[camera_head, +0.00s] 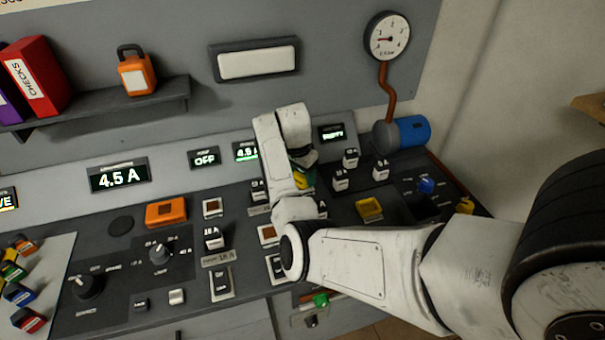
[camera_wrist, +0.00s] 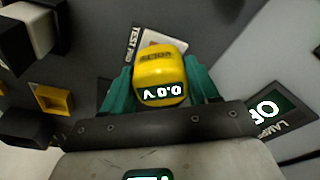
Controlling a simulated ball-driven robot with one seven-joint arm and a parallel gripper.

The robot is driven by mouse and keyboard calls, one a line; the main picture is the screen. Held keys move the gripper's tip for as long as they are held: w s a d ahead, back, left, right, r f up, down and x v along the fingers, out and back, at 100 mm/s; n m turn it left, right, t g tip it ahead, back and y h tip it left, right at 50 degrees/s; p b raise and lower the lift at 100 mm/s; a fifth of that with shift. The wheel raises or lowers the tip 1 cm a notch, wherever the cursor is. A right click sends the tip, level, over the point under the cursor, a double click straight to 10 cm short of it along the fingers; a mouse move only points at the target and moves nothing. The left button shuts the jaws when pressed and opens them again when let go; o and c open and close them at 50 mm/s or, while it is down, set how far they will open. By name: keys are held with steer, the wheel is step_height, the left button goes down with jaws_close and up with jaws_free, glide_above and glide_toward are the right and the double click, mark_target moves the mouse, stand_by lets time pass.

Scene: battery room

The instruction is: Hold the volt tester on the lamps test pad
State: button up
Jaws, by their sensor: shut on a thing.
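The volt tester (camera_wrist: 160,72) is yellow with a small display reading 0.0 V, between the two teal fingers of my gripper (camera_wrist: 160,88) in the wrist view. My gripper is shut on it. A pale plate labelled TEST PAD (camera_wrist: 140,42) shows just past the tester's far end. I cannot tell whether the tester touches it. In the head view a bit of the yellow tester (camera_head: 304,181) shows below my gripper (camera_head: 301,168). The arm hides the pad there.
A display labelled LAMPS (camera_wrist: 265,112) sits at the right in the wrist view. An empty-looking yellow square holder (camera_wrist: 54,101) is at the left. White-capped switches (camera_head: 351,158), a blue knob (camera_head: 426,186) and an orange block (camera_head: 166,212) stand on the console.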

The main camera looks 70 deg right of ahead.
stand_by(0.6)
step_height(320, 180, up, 5)
steer(key=p, duration=0.4)
steer(key=shift+r+p, duration=0.4)
steer(key=shift+r, duration=0.55)
